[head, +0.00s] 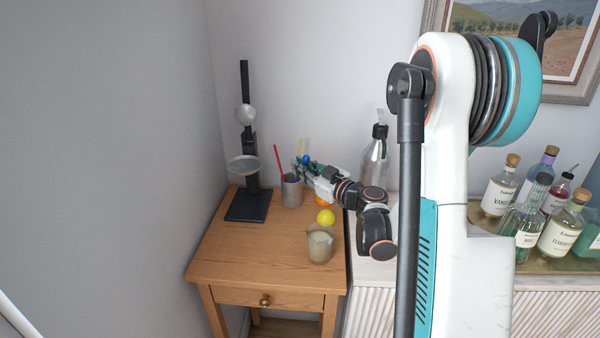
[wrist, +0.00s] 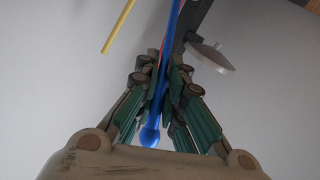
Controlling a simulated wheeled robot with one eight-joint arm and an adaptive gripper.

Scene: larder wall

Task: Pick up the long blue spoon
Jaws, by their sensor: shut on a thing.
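The long blue spoon (wrist: 177,45) runs between the finger pads of my gripper (wrist: 163,78) in the wrist view. My gripper is shut on it, and its rounded blue end lies toward the palm. In the head view my gripper (head: 303,168) is just above and right of a grey cup (head: 291,191) on the small wooden table. Only a bit of the blue spoon (head: 306,159) shows there. I cannot tell whether its other end is still inside the cup. A red stick (head: 279,162) and a yellow stick (head: 300,147) stand close by.
A black stand (head: 249,203) with pale round parts stands left of the cup. A lemon (head: 325,217), a glass jug (head: 320,246) and a partly hidden orange fruit are nearby. A tall metal bottle (head: 375,165) stands behind my arm. The table's front left is clear.

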